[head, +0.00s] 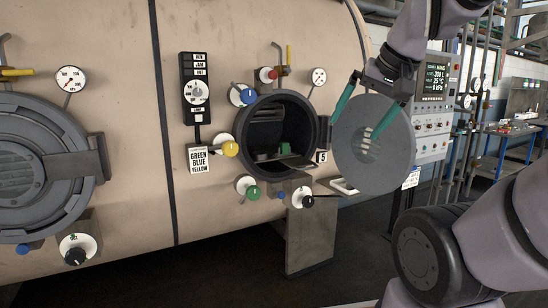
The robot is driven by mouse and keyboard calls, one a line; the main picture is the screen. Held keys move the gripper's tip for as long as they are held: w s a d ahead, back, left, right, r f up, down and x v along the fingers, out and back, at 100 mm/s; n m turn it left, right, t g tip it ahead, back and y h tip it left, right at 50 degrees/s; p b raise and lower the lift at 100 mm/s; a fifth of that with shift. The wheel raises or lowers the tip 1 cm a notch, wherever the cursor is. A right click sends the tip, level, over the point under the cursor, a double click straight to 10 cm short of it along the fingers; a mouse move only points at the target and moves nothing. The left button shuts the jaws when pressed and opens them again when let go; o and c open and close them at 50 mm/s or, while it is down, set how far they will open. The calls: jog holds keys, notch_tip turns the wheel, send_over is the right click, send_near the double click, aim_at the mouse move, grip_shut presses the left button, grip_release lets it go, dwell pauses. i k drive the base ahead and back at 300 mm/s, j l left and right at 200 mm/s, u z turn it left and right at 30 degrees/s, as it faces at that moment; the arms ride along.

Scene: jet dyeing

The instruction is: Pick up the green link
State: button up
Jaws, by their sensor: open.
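No piece shows clearly as the green link. Inside the round open port (316,130) of the beige vessel, a small green piece (285,149) lies low, and another greenish bit is beside it. They are too small and dark to tell whether either is the link. My gripper (352,128) is to the right of the port, in front of the grey round door (395,165). Its two teal fingers point down and left, spread wide, with nothing seen held between them.
Around the port are a yellow knob (230,149), a green knob (253,192), a blue knob (247,96) and a black-handled valve (307,202). A control panel (433,110) stands behind the door. A blue-framed table (515,131) is at far right.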

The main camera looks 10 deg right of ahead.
aim_at(284, 146)
jog(key=i+j, duration=1.05)
jog(key=i, duration=0.15)
